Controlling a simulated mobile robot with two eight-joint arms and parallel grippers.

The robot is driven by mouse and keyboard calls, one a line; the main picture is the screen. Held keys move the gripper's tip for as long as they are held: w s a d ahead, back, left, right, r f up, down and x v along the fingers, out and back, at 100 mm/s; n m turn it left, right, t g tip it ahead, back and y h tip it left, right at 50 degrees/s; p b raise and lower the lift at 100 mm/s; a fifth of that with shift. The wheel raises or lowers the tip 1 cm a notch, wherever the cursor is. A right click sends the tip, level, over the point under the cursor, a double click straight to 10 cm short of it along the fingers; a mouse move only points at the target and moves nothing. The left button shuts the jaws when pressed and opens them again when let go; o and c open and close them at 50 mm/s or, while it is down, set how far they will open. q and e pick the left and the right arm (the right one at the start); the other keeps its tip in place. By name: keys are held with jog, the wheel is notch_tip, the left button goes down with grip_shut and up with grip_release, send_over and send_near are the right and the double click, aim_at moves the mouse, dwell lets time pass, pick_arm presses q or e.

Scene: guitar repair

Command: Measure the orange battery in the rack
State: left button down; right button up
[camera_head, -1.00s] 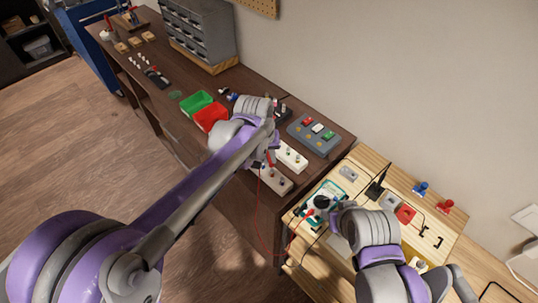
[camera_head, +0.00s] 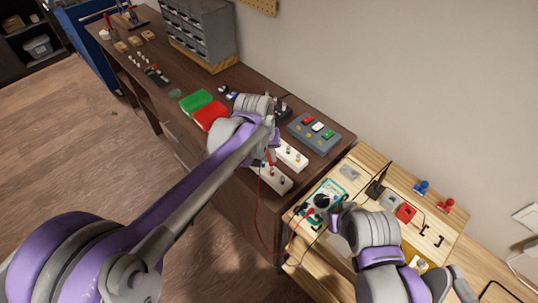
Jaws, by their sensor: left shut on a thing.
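My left gripper (camera_head: 269,150) is over the dark bench. It is shut on a red test probe (camera_head: 271,158), tip down at the white blocks; I cannot tell whether it touches anything. A red lead runs from there to the teal-edged multimeter (camera_head: 332,189) on the light wooden bench. My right gripper (camera_head: 338,214) is beside the multimeter's dial, and its jaw opening cannot be made out. A grey rack (camera_head: 304,139) holds small red, white and green pieces. Two white blocks with metal studs lie in front, a rear one (camera_head: 292,157) and a front one (camera_head: 277,180). I cannot make out an orange battery.
A green bin (camera_head: 195,101) and a red bin (camera_head: 209,116) stand left of my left gripper. Grey drawers (camera_head: 203,35) stand behind. A black stand (camera_head: 377,181), a red block (camera_head: 406,214) and blue and red clamps crowd the light bench.

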pick_arm(q)
jog(key=shift+f+b, duration=0.4)
jog(key=shift+f, duration=0.25)
pick_arm(e)
jog(key=shift+s+f, duration=0.3)
jog(key=shift+f, duration=0.3)
dwell(2.8)
pick_arm(q)
jog(key=shift+r, duration=0.1)
jog(key=shift+w+r+p, duration=0.1)
jog(key=shift+r+p, duration=0.6)
jog(key=shift+r, duration=2.25)
pick_arm(e)
jog(key=r, duration=0.1)
jog(key=w+r, duration=0.1)
jog(key=shift+w+r, duration=0.3)
